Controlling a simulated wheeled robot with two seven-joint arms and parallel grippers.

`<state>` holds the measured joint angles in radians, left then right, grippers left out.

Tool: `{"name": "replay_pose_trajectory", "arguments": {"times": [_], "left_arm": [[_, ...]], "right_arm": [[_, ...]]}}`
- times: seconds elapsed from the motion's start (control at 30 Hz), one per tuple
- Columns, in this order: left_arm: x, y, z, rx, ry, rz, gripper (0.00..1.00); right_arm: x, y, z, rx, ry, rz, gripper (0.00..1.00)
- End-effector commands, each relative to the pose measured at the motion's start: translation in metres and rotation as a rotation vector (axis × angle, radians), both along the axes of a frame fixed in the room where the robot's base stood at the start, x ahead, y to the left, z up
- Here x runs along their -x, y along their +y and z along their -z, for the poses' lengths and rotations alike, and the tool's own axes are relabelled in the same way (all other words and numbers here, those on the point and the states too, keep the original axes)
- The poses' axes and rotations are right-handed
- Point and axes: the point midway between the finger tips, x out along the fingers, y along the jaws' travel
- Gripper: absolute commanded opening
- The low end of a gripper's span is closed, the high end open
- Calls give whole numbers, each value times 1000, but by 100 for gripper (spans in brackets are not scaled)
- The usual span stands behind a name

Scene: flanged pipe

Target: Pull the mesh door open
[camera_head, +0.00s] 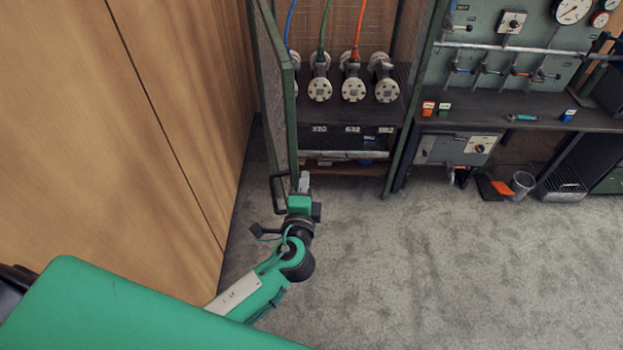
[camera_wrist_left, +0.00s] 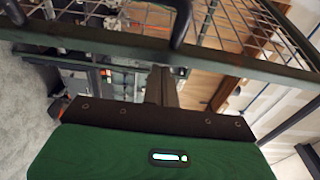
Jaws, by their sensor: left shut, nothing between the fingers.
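The mesh door (camera_head: 272,75) has a dark green frame and stands swung out from the cabinet, at the left of its opening. Its black bar handle (camera_head: 275,194) sticks out to the left of the door's edge. My left gripper (camera_head: 304,181) is shut and empty at the right of the door's free edge, on the cabinet side. In the left wrist view, the shut fingers (camera_wrist_left: 160,86) lie near the green frame bar (camera_wrist_left: 110,40), with the black handle (camera_wrist_left: 182,24) beyond it. I cannot tell whether the fingers touch the frame. My right gripper is out of view.
The cabinet shelf (camera_head: 345,123) holds several flanged pipes (camera_head: 353,88) with coloured hoses. A wooden wall (camera_head: 150,130) stands close on the left. A workbench (camera_head: 490,120) with a gauge panel (camera_head: 500,65) is on the right. The grey floor (camera_head: 440,270) in front is clear.

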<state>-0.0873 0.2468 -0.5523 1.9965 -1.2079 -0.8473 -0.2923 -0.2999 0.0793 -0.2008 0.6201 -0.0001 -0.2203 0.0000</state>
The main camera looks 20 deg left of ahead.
Motion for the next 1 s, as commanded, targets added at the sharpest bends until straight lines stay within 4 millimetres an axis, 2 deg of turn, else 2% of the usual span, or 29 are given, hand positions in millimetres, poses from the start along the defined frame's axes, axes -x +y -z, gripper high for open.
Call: {"name": "replay_pose_trajectory", "arguments": {"times": [0.33,0.47,0.7,0.83,1.0], "left_arm": [[2,3,1,0,0,-1,0],[11,21,4,0,3,-5,0],[36,65,3,-1,2,-4,0],[42,75,1,0,-1,-1,0],[43,77,0,0,-1,-1,0]], "right_arm": [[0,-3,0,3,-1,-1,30],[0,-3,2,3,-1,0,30],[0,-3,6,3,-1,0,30],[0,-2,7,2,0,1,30],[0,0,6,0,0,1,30]]}}
